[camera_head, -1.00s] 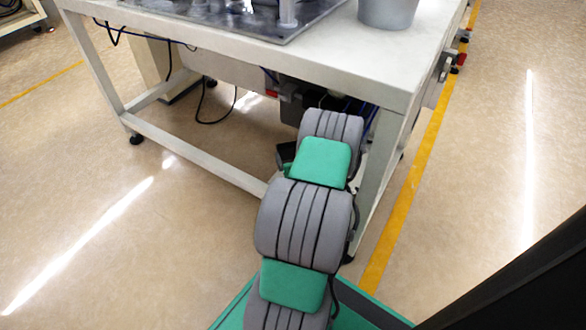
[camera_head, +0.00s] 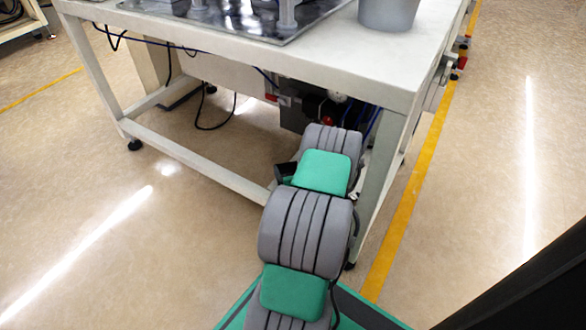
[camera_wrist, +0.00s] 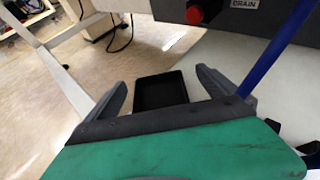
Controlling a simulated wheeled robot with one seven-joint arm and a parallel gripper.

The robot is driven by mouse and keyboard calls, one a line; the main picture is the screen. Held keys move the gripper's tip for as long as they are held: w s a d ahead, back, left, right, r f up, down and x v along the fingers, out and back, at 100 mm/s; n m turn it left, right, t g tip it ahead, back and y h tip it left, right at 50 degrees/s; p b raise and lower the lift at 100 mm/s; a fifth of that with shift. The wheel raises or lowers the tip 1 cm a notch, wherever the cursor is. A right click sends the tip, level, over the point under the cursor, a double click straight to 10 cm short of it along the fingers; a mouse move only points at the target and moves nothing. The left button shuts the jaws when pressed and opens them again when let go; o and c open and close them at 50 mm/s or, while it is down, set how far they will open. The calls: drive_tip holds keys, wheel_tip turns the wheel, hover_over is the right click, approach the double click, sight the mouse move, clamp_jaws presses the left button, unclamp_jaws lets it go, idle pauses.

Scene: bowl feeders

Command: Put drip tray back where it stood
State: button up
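The drip tray (camera_wrist: 161,92) is a shallow, dark rectangular tray. In the wrist view it lies ahead of and between the fingers of my gripper (camera_wrist: 163,80). The gripper is open, with a narrow gap visible on each side of the tray, so it does not appear clamped. I cannot tell what surface bears the tray.
A dark unit (camera_wrist: 250,22) with a red knob (camera_wrist: 195,14) and a DRAIN label stands above the tray. A blue hose (camera_wrist: 282,47) runs down at right. The bench (camera_head: 330,55) has legs and a low crossbar (camera_head: 200,165) beside my arm.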

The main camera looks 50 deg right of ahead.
drive_tip(key=shift+r, duration=0.15)
drive_tip(key=shift+s+a+r+p, duration=0.45)
drive_tip(key=shift+s+r+p, duration=0.15)
drive_tip(key=shift+r+p, duration=0.15)
drive_tip(key=p+v, duration=0.3)
drive_tip(key=v, duration=0.7)
drive_tip(key=w+a+r+n+g+y, duration=0.1)
drive_tip(key=w+a+r+n+y, duration=0.35)
drive_tip(key=w+a+n, duration=0.55)
drive_tip(key=w+a+r+n+y, duration=0.4)
drive_tip(key=w+a+n+y, duration=0.1)
drive_tip(key=a+n, duration=0.7)
drive_tip(key=s+a+r+n+g, duration=0.35)
drive_tip(key=a+r+n, duration=0.25)
drive_tip(key=a+n, duration=0.55)
drive_tip(key=s+a+r+n+g, duration=0.3)
drive_tip(key=s+a+r+n, duration=0.3)
drive_tip(key=s+n, duration=0.4)
drive_tip(key=shift+s+a+r+g+h, duration=0.2)
drive_tip(key=shift+s+a+g+h, duration=0.2)
drive_tip(key=shift+a, duration=0.25)
